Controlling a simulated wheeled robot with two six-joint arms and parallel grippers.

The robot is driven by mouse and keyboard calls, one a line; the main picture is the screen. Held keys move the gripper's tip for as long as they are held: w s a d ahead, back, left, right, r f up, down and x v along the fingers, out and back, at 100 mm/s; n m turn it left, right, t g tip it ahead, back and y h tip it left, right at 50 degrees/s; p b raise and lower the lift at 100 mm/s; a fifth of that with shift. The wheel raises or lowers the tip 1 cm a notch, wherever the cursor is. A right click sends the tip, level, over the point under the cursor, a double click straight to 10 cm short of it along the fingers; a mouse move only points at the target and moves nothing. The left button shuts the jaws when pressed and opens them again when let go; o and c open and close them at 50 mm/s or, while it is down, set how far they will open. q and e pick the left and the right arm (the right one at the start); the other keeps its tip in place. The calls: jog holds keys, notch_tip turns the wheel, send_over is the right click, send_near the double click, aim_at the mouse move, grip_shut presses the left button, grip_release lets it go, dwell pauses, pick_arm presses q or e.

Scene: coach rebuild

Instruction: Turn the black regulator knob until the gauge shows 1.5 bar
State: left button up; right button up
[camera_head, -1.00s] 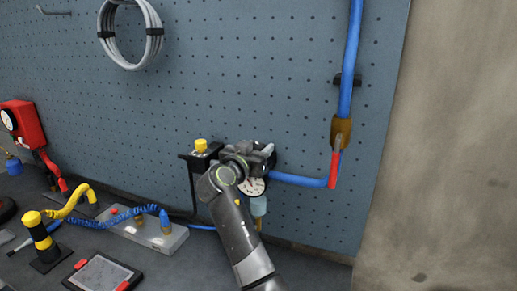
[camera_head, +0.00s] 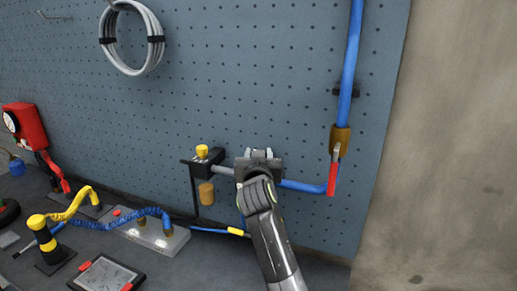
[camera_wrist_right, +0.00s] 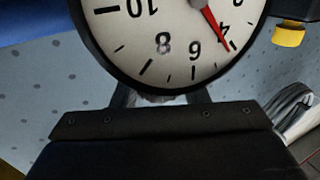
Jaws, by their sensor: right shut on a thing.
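My right gripper (camera_head: 262,156) is at the regulator on the pegboard in the head view, and its wrist hides the gauge and the black regulator knob there. In the right wrist view, the round white gauge (camera_wrist_right: 175,25) appears upside down, cut by the top edge. The two fingers (camera_wrist_right: 165,97) are shut just below the gauge rim, on the black regulator knob, which is almost wholly hidden. My left gripper is in neither view.
A yellow knob (camera_head: 202,151) on a black bracket stands left of the gripper. A blue pipe (camera_head: 346,95) with a red-handled valve (camera_head: 333,175) runs on the right. A coiled blue hose (camera_head: 120,216) and a tablet (camera_head: 104,275) occupy the bench at left.

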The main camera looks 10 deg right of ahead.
jog(key=n+y+p, duration=0.2)
jog(key=y, duration=0.1)
jog(key=shift+d+r, duration=0.1)
jog(key=shift+r, duration=0.15)
jog(key=n+y+p, duration=0.1)
jog(key=n+y, duration=0.1)
jog(key=shift+f+y, duration=0.1)
jog(key=shift+y, duration=0.3)
jog(key=n+y, duration=0.1)
jog(key=y, duration=0.1)
jog(key=shift+f+n+y+b, duration=0.15)
jog(key=shift+n+y+b, duration=0.15)
jog(key=shift+y+b, duration=0.1)
pick_arm(q)
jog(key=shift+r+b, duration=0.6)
jog(key=shift+b, duration=0.3)
pick_arm(e)
jog(key=shift+n+g+y, duration=0.6)
jog(key=shift+n+y, duration=0.3)
jog(key=shift+y, duration=0.5)
jog(key=o, duration=0.9)
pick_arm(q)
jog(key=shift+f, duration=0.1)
pick_arm(e)
jog(key=shift+o, duration=0.2)
